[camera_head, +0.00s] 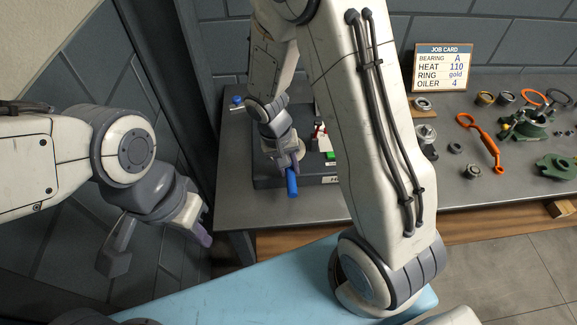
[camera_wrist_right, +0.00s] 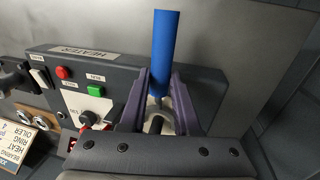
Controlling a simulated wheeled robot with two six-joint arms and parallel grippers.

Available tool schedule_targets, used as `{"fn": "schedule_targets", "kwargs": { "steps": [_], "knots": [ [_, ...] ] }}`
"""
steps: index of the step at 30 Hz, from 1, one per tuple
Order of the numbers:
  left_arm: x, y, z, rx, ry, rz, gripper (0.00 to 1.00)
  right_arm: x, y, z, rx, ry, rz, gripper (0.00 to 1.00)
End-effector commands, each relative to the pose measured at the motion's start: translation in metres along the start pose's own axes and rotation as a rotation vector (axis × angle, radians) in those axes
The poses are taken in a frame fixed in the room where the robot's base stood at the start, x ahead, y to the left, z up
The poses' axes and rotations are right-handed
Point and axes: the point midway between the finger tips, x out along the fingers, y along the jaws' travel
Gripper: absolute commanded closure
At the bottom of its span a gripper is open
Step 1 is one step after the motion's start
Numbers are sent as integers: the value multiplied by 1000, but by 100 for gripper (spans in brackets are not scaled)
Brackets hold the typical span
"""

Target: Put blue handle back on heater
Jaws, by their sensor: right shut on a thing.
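The blue handle (camera_head: 292,185) is a short cylinder in my right gripper. In the right wrist view the handle (camera_wrist_right: 165,50) stands out beyond the two purple fingers of my right gripper (camera_wrist_right: 160,82), which are shut around its lower end. The heater (camera_head: 262,181) is a dark box on the bench with a labelled panel (camera_wrist_right: 85,51), a red button, a green button and a dial. My right gripper (camera_head: 290,168) is over the heater's front part; contact between handle and heater cannot be told. My left gripper (camera_head: 198,234) hangs left of the bench; its finger gap is unclear.
A job card (camera_head: 442,68) stands at the back of the bench. Orange tools (camera_head: 480,140), rings and green casing parts (camera_head: 527,124) lie to the right. A small blue-topped item (camera_head: 237,101) is at the back left. My right arm hides the bench middle.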

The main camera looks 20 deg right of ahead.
Motion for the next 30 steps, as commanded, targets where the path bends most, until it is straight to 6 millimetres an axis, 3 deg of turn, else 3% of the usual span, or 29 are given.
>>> {"fn": "schedule_targets", "kwargs": {
  "steps": [11, 12, 14, 30],
  "knots": [
    [4, 0, 0, 0, 0, 0, 100, 2, -1, 0, 0, 2, -1, 100],
    [3, 0, 0, 0, 0, 0, 100, 2, 0, 0, 0, 2, -1, 54],
    [3, 0, 0, 0, 0, 0, 100, 2, 0, 0, 0, 1, 0, 34],
    [4, 0, 0, 0, 0, 0, 100, 2, 0, 0, 0, 0, 0, 34]
  ]
}}
